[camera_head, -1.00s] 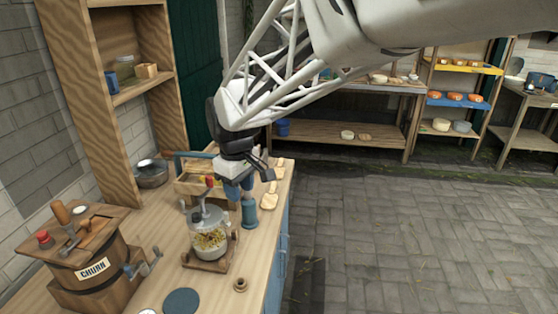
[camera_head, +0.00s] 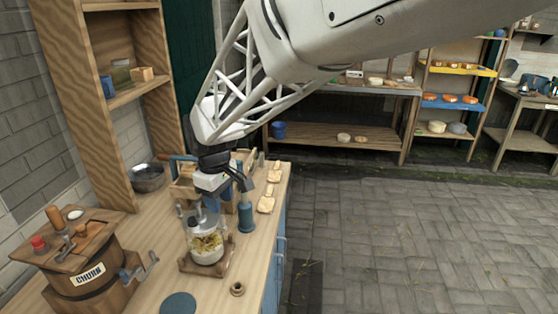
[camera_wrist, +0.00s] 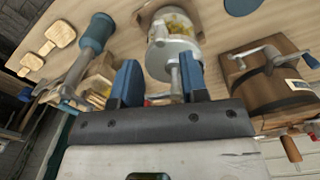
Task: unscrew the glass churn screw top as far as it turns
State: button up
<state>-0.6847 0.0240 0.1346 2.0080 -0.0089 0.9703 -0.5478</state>
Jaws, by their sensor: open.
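The glass churn (camera_head: 207,246) stands on a small wooden base on the workbench, with pale yellowish contents. Its grey screw top (camera_head: 203,222) sits on the jar, partly hidden behind my gripper. In the wrist view the churn (camera_wrist: 178,22) is upper middle, with its grey top (camera_wrist: 164,62) and a metal crank part nearest the camera. My gripper (camera_head: 218,203) is just above the screw top. Its blue fingers (camera_wrist: 160,80) are apart, with the top ahead of and partly between them in the wrist view. I cannot tell whether they touch it.
A wooden barrel churn (camera_head: 86,262) with a crank stands at left. A tall blue tool (camera_head: 245,213) stands close at the glass churn's right. A wooden crate (camera_head: 185,185) and metal bowl (camera_head: 147,177) are behind. A dark disc (camera_head: 178,304) lies in front. Wooden paddles (camera_head: 268,197) lie at the right edge.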

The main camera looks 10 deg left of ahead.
aim_at(222, 216)
jog(key=shift+f, duration=3.05)
grip_shut()
